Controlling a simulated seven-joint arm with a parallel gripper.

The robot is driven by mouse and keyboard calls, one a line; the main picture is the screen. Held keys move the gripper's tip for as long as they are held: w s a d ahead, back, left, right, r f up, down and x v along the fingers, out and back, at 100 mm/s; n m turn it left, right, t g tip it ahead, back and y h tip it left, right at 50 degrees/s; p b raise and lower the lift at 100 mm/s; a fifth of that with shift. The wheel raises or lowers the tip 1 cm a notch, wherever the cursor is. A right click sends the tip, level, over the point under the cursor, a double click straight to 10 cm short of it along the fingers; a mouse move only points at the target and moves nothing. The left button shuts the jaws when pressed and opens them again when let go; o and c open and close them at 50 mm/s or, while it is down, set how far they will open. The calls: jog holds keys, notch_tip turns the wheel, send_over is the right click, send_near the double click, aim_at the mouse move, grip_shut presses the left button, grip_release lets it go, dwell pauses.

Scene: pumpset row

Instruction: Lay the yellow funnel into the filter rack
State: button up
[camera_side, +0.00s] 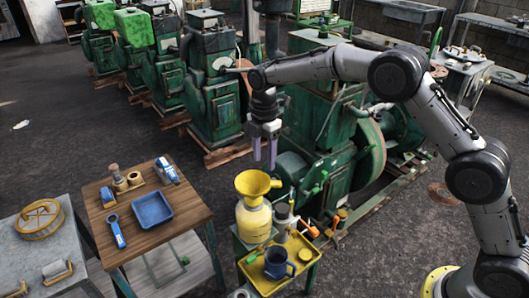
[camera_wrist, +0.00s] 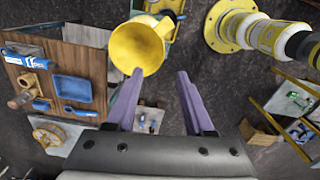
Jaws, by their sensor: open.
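The yellow funnel (camera_side: 257,182) sits upright on top of a pale yellow bottle (camera_side: 254,222) in the side view. In the wrist view the funnel (camera_wrist: 138,46) shows its wide mouth beyond the left fingertip. My gripper (camera_side: 264,162) points down above the funnel, open and empty, with its two purple fingers apart. In the wrist view nothing is between the fingertips (camera_wrist: 160,76). A round tan spoked frame (camera_side: 40,219) lies on the grey table at the left; I cannot tell for sure whether it is the filter rack.
A yellow tray (camera_side: 245,268) holds a dark blue mug (camera_side: 279,262) and a grey can beside the bottle. A wooden table (camera_side: 172,224) carries a blue tray (camera_side: 153,209) and small tools. Green pump machines (camera_side: 212,75) stand behind my gripper. Open floor lies at the left.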

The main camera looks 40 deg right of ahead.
aim_at(265, 192)
notch_tip(265, 192, down, 13)
dwell(0.5)
jog(key=c, duration=0.8)
jog(key=shift+o, duration=1.1)
jog(key=shift+s+f, duration=0.1)
jog(key=shift+c, duration=1.2)
grip_shut()
